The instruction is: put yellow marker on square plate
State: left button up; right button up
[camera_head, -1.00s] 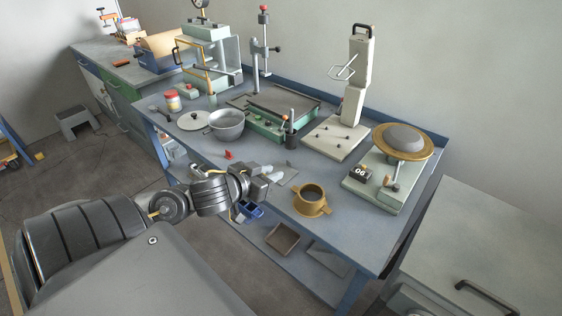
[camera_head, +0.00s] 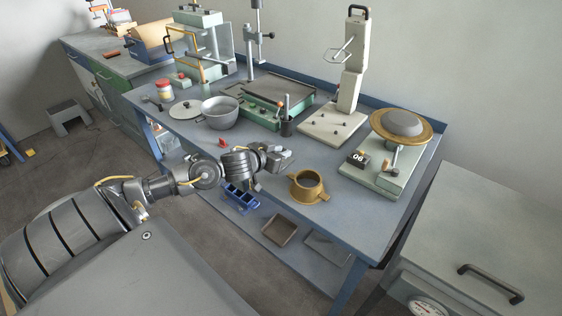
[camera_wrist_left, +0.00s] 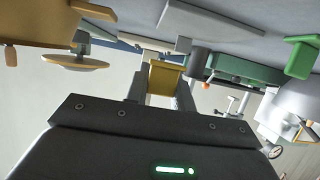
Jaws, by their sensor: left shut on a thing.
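My left gripper (camera_head: 285,157) is over the front middle of the bench. In the left wrist view, the gripper (camera_wrist_left: 163,88) is shut on a yellow blocky piece, taken as the yellow marker (camera_wrist_left: 166,78). The marker is hidden by the gripper in the head view. A thin grey slab (camera_wrist_left: 206,21), which looks like the square plate, lies on the bench just beyond the fingers in the wrist view, seen nearly edge-on. In the head view the gripper covers that spot. My right gripper is not in view.
A brass two-handled cup (camera_head: 308,187) stands right of the gripper. A grey pot (camera_head: 220,113), a small red piece (camera_head: 222,143) and a dark holder (camera_head: 287,127) stand left and behind. Blue bins (camera_head: 241,197) sit below.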

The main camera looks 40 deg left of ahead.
pick_arm(q)
jog(key=shift+w+f, duration=0.2)
jog(key=shift+f, duration=0.15)
jog(key=shift+w+a+f+b, duration=0.1)
jog(key=shift+f+b, duration=0.2)
jog(key=shift+f, duration=1.25)
jog(key=shift+f, duration=0.15)
jog(key=o, duration=1)
jog(key=shift+c, duration=0.2)
jog(key=shift+s+r, duration=0.2)
jog(key=v, duration=1.1)
jog(key=shift+s+r, duration=0.1)
jog(key=shift+s, duration=0.2)
